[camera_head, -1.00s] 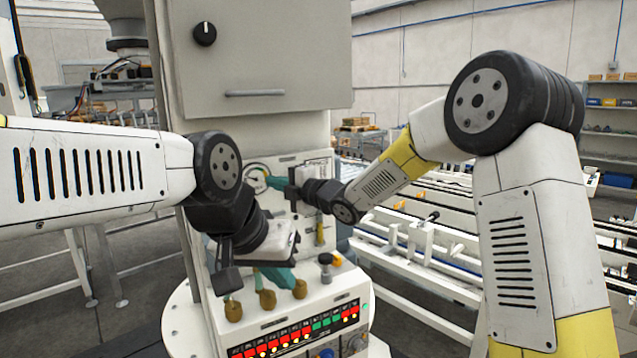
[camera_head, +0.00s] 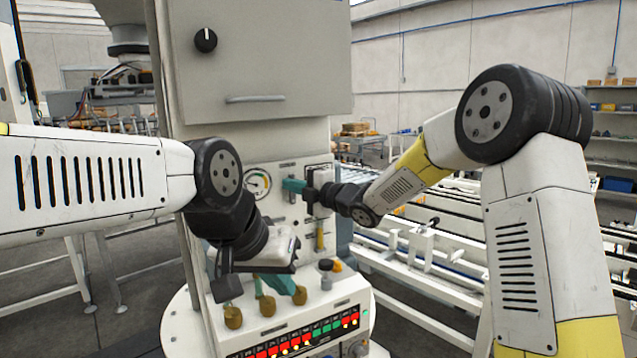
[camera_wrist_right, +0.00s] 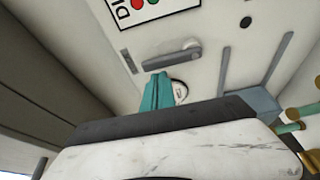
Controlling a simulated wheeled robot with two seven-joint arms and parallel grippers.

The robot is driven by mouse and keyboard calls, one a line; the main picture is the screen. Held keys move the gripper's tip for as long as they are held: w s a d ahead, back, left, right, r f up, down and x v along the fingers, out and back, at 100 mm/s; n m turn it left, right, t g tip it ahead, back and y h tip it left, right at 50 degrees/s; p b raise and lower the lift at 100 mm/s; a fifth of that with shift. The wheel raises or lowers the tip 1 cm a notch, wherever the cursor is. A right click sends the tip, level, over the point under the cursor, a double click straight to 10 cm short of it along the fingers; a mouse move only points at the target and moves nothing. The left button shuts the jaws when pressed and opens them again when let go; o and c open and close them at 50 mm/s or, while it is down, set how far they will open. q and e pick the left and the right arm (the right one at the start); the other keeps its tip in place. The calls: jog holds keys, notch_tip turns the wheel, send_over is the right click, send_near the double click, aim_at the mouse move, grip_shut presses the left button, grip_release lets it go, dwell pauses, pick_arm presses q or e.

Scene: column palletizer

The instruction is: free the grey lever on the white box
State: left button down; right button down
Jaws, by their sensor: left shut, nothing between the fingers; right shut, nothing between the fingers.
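In the right wrist view, a grey lever (camera_wrist_right: 168,58) with a round pivot lies across a pale panel (camera_wrist_right: 218,45), under a label with red and green dots. My right gripper (camera_wrist_right: 158,88) is shut and empty, its teal fingers just below the lever; I cannot tell if they touch it. In the head view, the right gripper (camera_head: 290,185) points left across the white machine's front, right of a round gauge (camera_head: 258,184). The lever is not clear there. My left gripper (camera_head: 283,284) is shut and empty, low over the console, near brass-coloured knobs (camera_head: 268,306).
The machine's upper cabinet (camera_head: 260,60) has a black dial and a bar handle. The console (camera_head: 320,318) carries a row of red and green lights and a black-topped knob (camera_head: 326,274). White conveyor rails (camera_head: 425,285) run at right.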

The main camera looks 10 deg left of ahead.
aim_at(298, 177)
jog(key=shift+w+d+m, duration=0.2)
jog(key=shift+d+m, duration=0.1)
jog(key=shift+m, duration=0.3)
jog(key=shift+w+d+f+m+t+y, duration=0.2)
jog(key=shift+w+d+m+t, duration=0.5)
jog(key=shift+m, duration=1.35)
jog(key=shift+w+d+f+m+t, duration=0.25)
jog(key=shift+d+m+t, duration=0.45)
jog(key=shift+m, duration=1.3)
jog(key=shift+w+d+f+m+t+y, duration=0.1)
jog(key=shift+w+d+f+m+t, duration=0.25)
jog(key=shift+m+t, duration=1.2)
jog(key=shift+w+m+g, duration=0.15)
jog(key=shift+m+g, duration=0.4)
jog(key=shift+m, duration=0.15)
jog(key=shift+r, duration=0.2)
